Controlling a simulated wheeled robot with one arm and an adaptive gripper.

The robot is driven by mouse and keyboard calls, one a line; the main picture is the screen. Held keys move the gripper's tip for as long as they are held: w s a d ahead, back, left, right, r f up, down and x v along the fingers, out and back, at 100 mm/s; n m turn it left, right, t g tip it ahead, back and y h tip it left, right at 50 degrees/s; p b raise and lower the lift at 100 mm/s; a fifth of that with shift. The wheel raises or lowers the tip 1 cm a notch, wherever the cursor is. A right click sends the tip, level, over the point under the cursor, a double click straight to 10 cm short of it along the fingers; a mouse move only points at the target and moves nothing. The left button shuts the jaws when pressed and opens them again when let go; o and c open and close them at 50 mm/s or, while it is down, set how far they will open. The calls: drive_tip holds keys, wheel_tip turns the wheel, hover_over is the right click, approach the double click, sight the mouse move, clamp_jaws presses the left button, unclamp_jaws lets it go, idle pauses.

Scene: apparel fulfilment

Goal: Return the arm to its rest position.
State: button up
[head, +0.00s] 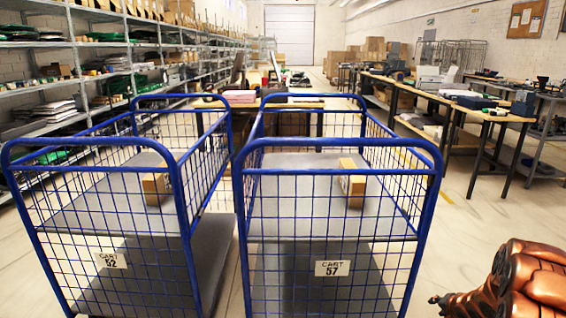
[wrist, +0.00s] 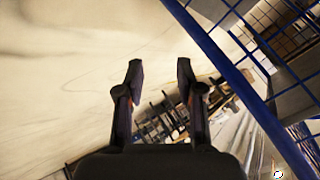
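My arm shows as copper-coloured links at the bottom right of the head view, to the right of the carts. My gripper (wrist: 160,78) is in the wrist view, with its two dark fingers apart and nothing between them. Bare floor and part of a blue wire cart (wrist: 225,65) lie beyond it in that view. The fingers look clear of the cart frame. In the head view the gripper's fingers are not clearly visible.
Two blue wire carts, cart 52 (head: 111,260) and cart 57 (head: 332,268), stand side by side in front. Each holds a cardboard box, left (head: 157,187) and right (head: 352,184). Shelves (head: 75,60) line the left; tables (head: 430,92) stand right.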

drive_tip(key=s+a+r+n+g+h+p, duration=0.15)
drive_tip(key=s+a+r+p, duration=0.3)
drive_tip(key=r, duration=0.65)
drive_tip(key=s+a+r+n+g+p, duration=0.1)
drive_tip(key=s+a+r+g+p, duration=0.3)
drive_tip(key=r, duration=0.7)
drive_tip(key=s+a+r+n+t+h+p, duration=0.1)
drive_tip(key=s+a+r+n+p, duration=0.3)
drive_tip(key=r, duration=0.7)
drive_tip(key=s+a+r+n+g+y+p, duration=0.1)
drive_tip(key=s+a+r+p, duration=0.4)
drive_tip(key=s, duration=0.5)
drive_tip(key=s+a+r+n+g+y+p, duration=0.1)
drive_tip(key=s+a+r+n+g+p, duration=0.1)
drive_tip(key=s+a+r+p, duration=0.3)
drive_tip(key=s+a+r+n+g+y+p, duration=0.1)
drive_tip(key=s+a+r+p, duration=0.3)
drive_tip(key=s+a+r, duration=0.5)
drive_tip(key=s+g, duration=0.1)
drive_tip(key=s, duration=0.6)
drive_tip(key=shift+s+a+r+g+p, duration=0.3)
drive_tip(key=shift+a+g+p, duration=0.05)
drive_tip(key=shift+a+p, duration=0.05)
